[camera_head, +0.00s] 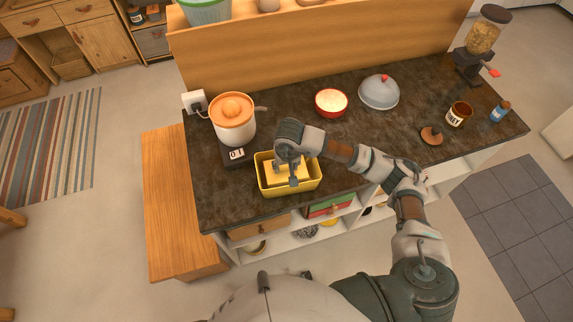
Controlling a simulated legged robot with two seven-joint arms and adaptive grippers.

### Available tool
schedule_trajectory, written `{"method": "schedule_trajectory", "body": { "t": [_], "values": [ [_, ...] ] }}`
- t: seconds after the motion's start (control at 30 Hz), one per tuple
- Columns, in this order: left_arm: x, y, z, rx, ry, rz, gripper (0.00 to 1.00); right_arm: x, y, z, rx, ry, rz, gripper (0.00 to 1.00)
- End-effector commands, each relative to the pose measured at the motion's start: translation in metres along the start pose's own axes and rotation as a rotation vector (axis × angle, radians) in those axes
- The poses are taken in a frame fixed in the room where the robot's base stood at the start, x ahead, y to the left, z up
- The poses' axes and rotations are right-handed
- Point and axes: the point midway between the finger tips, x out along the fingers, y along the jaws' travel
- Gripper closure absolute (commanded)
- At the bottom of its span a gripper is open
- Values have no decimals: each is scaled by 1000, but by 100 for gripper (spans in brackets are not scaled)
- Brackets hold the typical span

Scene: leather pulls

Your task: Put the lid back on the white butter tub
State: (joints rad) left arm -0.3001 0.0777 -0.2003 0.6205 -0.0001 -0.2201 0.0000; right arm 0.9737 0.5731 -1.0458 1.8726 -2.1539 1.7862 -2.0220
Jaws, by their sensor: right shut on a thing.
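A yellow rectangular tub (310,187) stands near the front edge of the dark counter, left of its middle. A paler yellow piece shows inside its rim; I cannot tell whether this is a lid or butter. My right gripper (291,178) points down over the tub and is shut on this yellow piece, with its fingers hiding part of it. No plainly white butter tub shows; the rectangular one looks yellow. My left gripper is not in view.
Close behind the tub, a white pot with an orange lid (232,112) stands on a dark scale (238,155). Further right are a red bowl (331,101), a grey dome (379,93), a brown disc (432,136), a honey jar (458,114) and a blue bottle (500,112).

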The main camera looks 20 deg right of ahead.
Motion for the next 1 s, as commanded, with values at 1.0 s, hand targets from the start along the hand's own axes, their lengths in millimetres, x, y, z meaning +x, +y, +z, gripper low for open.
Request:
{"method": "schedule_trajectory", "body": {
  "t": [1.0],
  "values": [
    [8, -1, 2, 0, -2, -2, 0, 1, 3, 0, 1, 0, 0, 75]
  ]
}}
